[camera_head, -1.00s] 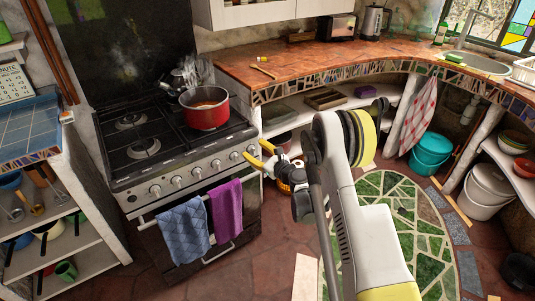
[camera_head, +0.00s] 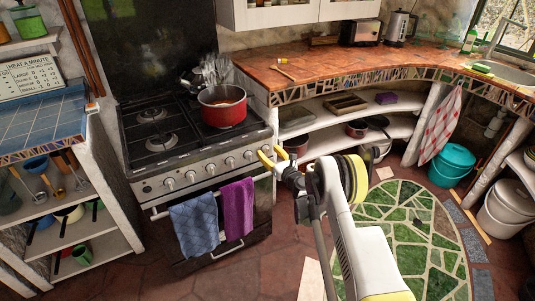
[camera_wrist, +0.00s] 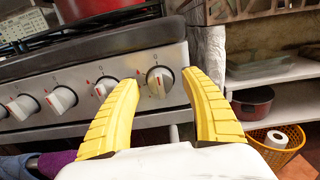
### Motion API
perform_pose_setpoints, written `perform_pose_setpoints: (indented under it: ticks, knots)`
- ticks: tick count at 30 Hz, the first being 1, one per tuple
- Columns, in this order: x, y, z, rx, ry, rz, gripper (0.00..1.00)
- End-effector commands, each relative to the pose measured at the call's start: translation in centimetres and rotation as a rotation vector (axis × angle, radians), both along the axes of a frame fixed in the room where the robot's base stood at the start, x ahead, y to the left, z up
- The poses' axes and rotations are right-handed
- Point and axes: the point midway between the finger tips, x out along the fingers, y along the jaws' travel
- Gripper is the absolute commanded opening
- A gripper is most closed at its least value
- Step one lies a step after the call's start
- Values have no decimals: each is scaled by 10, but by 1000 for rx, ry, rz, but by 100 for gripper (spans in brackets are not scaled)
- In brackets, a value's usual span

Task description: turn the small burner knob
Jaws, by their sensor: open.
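The stove's front panel has a row of round silver and white knobs. In the wrist view the rightmost knob (camera_wrist: 159,80) lies between the tips of my yellow fingers, with space at both sides. My gripper (camera_wrist: 159,77) is open and empty. In the head view my gripper (camera_head: 271,153) is at the right end of the panel and hides the knob there. Other knobs (camera_wrist: 106,86) stand to the left, with red marks on the panel. I cannot read which knob serves the small burner.
A red pot (camera_head: 223,112) stands on the stove (camera_head: 160,155), above the panel. Blue (camera_head: 194,225) and purple (camera_head: 236,208) towels hang on the oven handle below. To the right, a shelf (camera_wrist: 257,84) holds a dark red pot, with an orange basket (camera_wrist: 274,142) lower down.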

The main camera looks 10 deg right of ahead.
Motion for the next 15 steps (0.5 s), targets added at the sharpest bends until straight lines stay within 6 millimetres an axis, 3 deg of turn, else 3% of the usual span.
perform_pose_setpoints:
  ticks: [11, 15]
  knots:
    - [8, 3, 1, -1, 0, 1, 54]
    - [8, 3, 1, -1, 0, 1, 16]
